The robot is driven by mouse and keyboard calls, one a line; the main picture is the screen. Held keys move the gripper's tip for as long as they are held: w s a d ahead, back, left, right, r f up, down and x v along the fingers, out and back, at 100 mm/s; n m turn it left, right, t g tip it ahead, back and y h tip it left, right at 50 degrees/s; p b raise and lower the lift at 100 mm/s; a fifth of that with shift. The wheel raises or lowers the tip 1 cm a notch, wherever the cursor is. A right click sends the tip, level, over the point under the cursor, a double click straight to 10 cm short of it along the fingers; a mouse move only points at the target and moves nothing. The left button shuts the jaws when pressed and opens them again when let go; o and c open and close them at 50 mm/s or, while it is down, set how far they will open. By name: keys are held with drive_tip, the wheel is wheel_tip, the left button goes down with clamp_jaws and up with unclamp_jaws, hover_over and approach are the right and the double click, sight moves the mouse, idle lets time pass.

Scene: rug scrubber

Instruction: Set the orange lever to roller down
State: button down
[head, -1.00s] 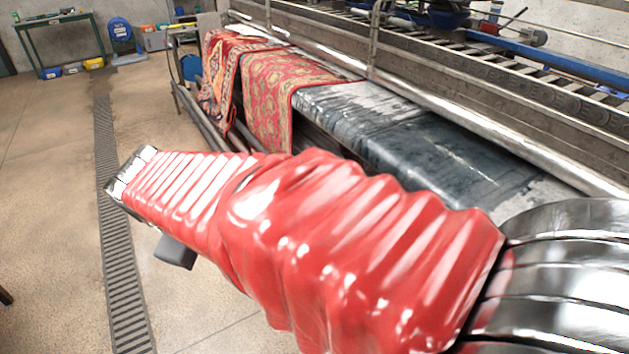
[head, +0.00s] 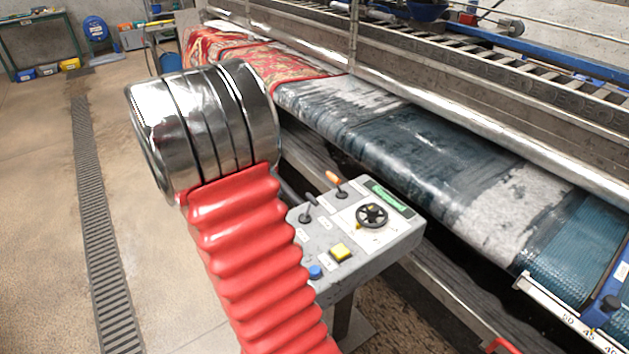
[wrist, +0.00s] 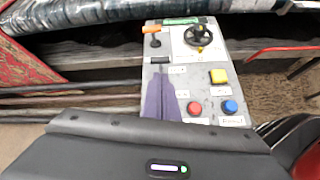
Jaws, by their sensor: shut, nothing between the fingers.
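The orange lever (head: 334,178) stands on the grey control panel (head: 382,252), at its far end, leaning up and left from a black base in the head view. In the wrist view the orange lever (wrist: 152,29) shows as a short orange handle near the panel's top left corner. The labels are too small to read. My gripper (wrist: 160,78) has its purplish fingers together and empty, pointing at the panel's left side, short of the orange lever in the picture. In the head view my arm hides the gripper.
A dark lever (head: 309,201) stands beside the orange one. The panel also carries a black handwheel (head: 372,215), a yellow button (head: 340,252), a blue button (head: 315,272) and a red button (wrist: 194,108). The wet conveyor belt (head: 430,140) and metal rails lie behind. Floor at left is open.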

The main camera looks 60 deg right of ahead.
drive_tip(key=d+f+n+g+h, duration=0.1)
drive_tip(key=d+f+n, duration=0.1)
drive_tip(key=d, duration=0.4)
drive_tip(key=shift+s+f, duration=0.25)
drive_tip(key=shift+f, duration=0.45)
drive_tip(key=shift+d, duration=0.15)
drive_tip(key=x, duration=0.9)
drive_tip(key=shift+s+d+f, duration=0.1)
drive_tip(key=shift+d, duration=0.05)
drive_tip(key=d, duration=0.1)
drive_tip(key=s+d, duration=0.1)
drive_tip(key=s+d+r, duration=0.1)
drive_tip(key=d, duration=0.1)
